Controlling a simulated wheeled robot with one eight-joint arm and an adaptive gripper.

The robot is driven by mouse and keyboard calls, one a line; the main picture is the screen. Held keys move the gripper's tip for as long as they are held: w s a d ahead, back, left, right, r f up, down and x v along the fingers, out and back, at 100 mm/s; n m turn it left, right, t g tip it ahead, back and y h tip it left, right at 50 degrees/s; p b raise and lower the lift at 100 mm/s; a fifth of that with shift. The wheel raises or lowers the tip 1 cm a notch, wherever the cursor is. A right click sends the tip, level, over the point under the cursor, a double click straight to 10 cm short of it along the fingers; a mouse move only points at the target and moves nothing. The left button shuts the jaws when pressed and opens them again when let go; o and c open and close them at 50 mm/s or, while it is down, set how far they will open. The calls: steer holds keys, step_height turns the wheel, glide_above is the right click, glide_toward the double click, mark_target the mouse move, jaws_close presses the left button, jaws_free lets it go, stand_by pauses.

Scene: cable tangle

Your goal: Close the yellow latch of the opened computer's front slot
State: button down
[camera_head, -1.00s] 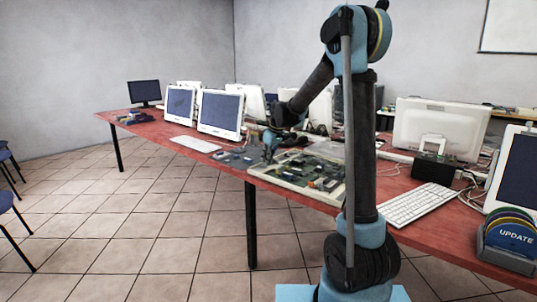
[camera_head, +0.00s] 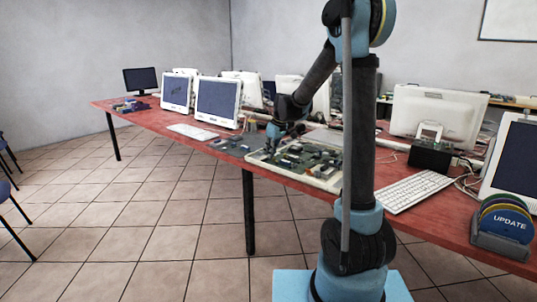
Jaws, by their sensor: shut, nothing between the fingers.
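The opened computer (camera_head: 322,180) lies flat on the red table, a pale tray-like case with a green circuit board and small parts inside. My gripper (camera_head: 272,146) is at the case's far left corner, low over or against its edge; I cannot tell whether it touches. It is small in this view and appears shut and empty. The yellow latch and the front slot cannot be made out at this size. My arm's upright link hides the right end of the case.
The red table (camera_head: 215,140) carries white monitors (camera_head: 217,100), a keyboard (camera_head: 417,191) at right, a flat keyboard (camera_head: 193,132) at left, loose circuit boards (camera_head: 233,146) left of the case, and a disc holder (camera_head: 503,224) at the front right. The tiled floor in front is clear.

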mark_target(275, 160)
steer(key=shift+s+d+f, duration=0.15)
steer(key=shift+s+d, duration=0.75)
steer(key=shift+d, duration=0.3)
steer(key=w+a, duration=0.2)
steer(key=a, duration=0.1)
steer(key=shift+w, duration=0.4)
steer(key=shift+a+r, duration=0.25)
steer(key=shift+r, duration=0.05)
steer(key=v, duration=0.9)
steer(key=shift+r, duration=0.3)
